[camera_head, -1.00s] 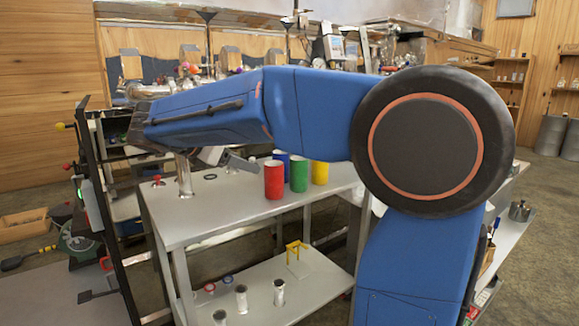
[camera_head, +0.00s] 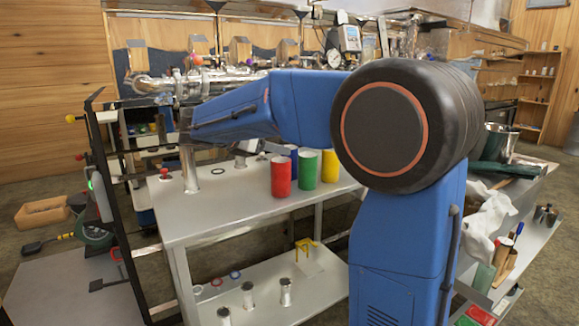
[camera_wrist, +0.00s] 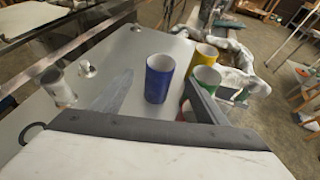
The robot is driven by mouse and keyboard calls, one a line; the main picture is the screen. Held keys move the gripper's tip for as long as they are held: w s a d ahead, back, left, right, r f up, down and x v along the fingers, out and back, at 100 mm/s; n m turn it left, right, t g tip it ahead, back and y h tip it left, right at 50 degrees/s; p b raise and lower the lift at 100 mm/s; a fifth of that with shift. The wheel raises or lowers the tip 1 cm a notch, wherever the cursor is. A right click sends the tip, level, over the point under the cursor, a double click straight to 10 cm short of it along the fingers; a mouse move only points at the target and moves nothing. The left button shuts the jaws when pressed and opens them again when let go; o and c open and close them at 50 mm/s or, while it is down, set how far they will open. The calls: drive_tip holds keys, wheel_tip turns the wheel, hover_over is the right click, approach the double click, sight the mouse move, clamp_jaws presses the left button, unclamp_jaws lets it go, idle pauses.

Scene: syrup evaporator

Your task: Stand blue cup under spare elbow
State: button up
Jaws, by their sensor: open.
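The blue cup (camera_wrist: 159,78) stands upright on the grey metal table (camera_wrist: 118,62) in the wrist view. My gripper (camera_wrist: 158,86) is open, with one finger on each side of the blue cup in the picture. I cannot tell how far the cup sits between them. In the head view the blue cup (camera_head: 292,152) shows only partly behind the red cup, and my arm hides most of my gripper. A short metal pipe (camera_head: 189,170) stands upright at the table's left; it also shows in the wrist view (camera_wrist: 57,86). I cannot tell whether it belongs to the spare elbow.
The red cup (camera_head: 281,177), green cup (camera_head: 307,171) and yellow cup (camera_head: 330,165) stand close by the blue one. A dark ring (camera_head: 218,171) lies near the pipe. The table's left front is clear. Metal cylinders (camera_head: 248,295) and a yellow stand (camera_head: 305,245) are on the lower shelf.

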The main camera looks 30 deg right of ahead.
sight(293, 156)
drive_tip(key=shift+x, duration=3.5)
drive_tip(key=shift+c, duration=0.7)
